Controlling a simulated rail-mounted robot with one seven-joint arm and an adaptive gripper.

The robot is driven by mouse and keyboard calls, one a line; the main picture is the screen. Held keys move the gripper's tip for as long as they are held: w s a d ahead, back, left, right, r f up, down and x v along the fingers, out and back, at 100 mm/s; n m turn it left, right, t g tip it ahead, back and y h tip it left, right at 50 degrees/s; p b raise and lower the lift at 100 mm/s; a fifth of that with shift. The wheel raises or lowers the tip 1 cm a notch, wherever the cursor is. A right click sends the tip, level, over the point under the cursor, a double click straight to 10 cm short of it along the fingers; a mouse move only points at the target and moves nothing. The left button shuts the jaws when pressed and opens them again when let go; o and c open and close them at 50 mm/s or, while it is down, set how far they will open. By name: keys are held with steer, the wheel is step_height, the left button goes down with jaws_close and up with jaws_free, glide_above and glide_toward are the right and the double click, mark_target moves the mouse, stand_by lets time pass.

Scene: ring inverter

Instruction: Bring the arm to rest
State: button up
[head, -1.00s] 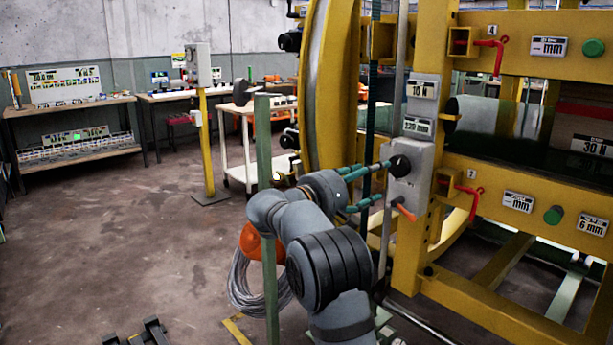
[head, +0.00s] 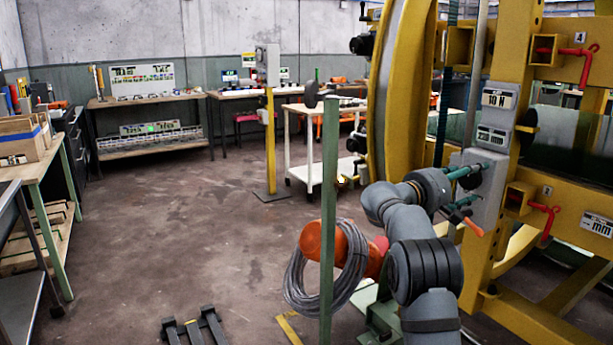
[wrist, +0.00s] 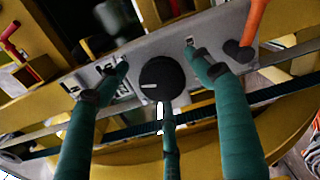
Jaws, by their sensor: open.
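My gripper (head: 466,188) has teal fingers and reaches the grey control box (head: 490,200) on the yellow ring inverter frame (head: 508,130). In the wrist view my gripper (wrist: 157,60) is open. Its two outer fingers stand wide apart on either side of a round black knob (wrist: 160,80) with a white mark. A third finger rises below the knob, and I cannot tell whether it touches it. Nothing is held between the fingers. My arm is bent in front of the frame in the head view.
A green post (head: 329,215) with a hanging grey cable coil (head: 300,275) stands close left of my arm. An orange handle (wrist: 254,22) sticks out beside the right finger. Workbenches line the back and left. The middle floor (head: 190,225) is clear.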

steer(key=v, duration=1.1)
steer(key=x, duration=1.1)
steer(key=shift+d+f, duration=0.1)
steer(key=shift+d, duration=0.05)
steer(key=shift+w+r+n+p, duration=0.1)
steer(key=shift+r+n+p, duration=0.35)
steer(key=shift+p, duration=0.55)
steer(key=n+p, duration=0.2)
steer(key=shift+a+r+p, duration=0.15)
steer(key=shift+a+p, duration=0.05)
steer(key=shift+p, duration=0.15)
steer(key=n+p, duration=0.2)
steer(key=shift+d+n+p, duration=0.1)
steer(key=shift+n+p, duration=0.15)
steer(key=shift+p, duration=0.15)
steer(key=s+a+n+p, duration=0.5)
steer(key=a+p, duration=0.1)
steer(key=a, duration=0.3)
steer(key=shift+f+n, duration=0.3)
steer(key=shift+f, duration=0.15)
